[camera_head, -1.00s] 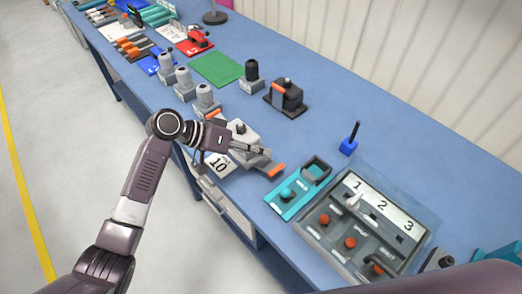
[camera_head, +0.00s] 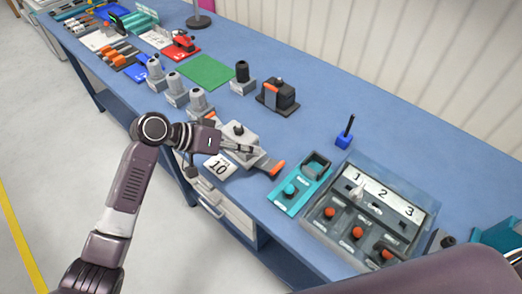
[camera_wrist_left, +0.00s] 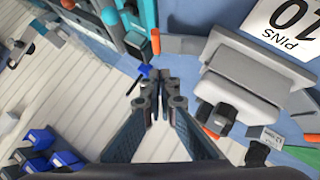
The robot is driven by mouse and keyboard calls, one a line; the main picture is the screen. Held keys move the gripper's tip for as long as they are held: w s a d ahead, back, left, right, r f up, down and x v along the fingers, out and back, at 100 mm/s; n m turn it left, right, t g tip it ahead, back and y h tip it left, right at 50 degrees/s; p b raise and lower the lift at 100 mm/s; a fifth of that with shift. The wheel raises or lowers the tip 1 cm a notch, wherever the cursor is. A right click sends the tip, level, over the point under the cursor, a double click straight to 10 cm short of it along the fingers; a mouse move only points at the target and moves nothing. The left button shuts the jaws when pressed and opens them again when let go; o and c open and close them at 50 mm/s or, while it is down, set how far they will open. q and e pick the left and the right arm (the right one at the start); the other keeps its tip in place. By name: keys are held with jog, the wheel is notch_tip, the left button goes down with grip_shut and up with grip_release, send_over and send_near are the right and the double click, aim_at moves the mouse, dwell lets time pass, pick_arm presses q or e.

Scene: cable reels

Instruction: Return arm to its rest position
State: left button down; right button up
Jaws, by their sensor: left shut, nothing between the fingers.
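My left arm enters the head view from the bottom left, and its gripper (camera_head: 250,149) is over the near edge of the blue bench, at the grey crimping device (camera_head: 238,133) beside the "10" card (camera_head: 219,167). The gripper's fingers are together with nothing between them. In the left wrist view the closed fingers (camera_wrist_left: 158,95) point away from the camera, and the grey device (camera_wrist_left: 245,85) is to their right, apart in the picture. Contact cannot be told from the head view. My right gripper is out of view.
The blue bench (camera_head: 310,120) holds a teal fixture (camera_head: 300,187), a panel numbered 1 to 3 (camera_head: 330,240), a small blue block with a stick (camera_head: 344,140), a black and orange device (camera_head: 277,95) and several grey cylinders. A pale wall stands behind. Floor is clear at the left.

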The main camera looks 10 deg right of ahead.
pick_arm(q)
jog(key=w+v, duration=0.1)
jog(key=v, duration=0.8)
jog(key=s+a+f+n+t+y, duration=0.1)
jog(key=s+a+f+y, duration=0.15)
jog(key=s+f, duration=0.45)
jog(key=s+a+f+n+t+y, duration=0.1)
jog(key=s+a+f+n+y, duration=0.1)
jog(key=s+a+f, duration=0.35)
jog(key=s+a+f+n+y, duration=0.3)
jog(key=s+a+f+y, duration=0.3)
jog(key=s+a, duration=0.7)
notch_tip(320, 180, down, 28)
jog(key=s+g+b, duration=0.1)
jog(key=b, duration=0.1)
jog(key=s+a+f+g+b, duration=0.1)
jog(key=s+a+f+b, duration=0.1)
jog(key=s+f, duration=1.6)
jog(key=shift+a+f+m, duration=0.15)
jog(key=shift+f+m, duration=0.05)
jog(key=shift+m, duration=0.1)
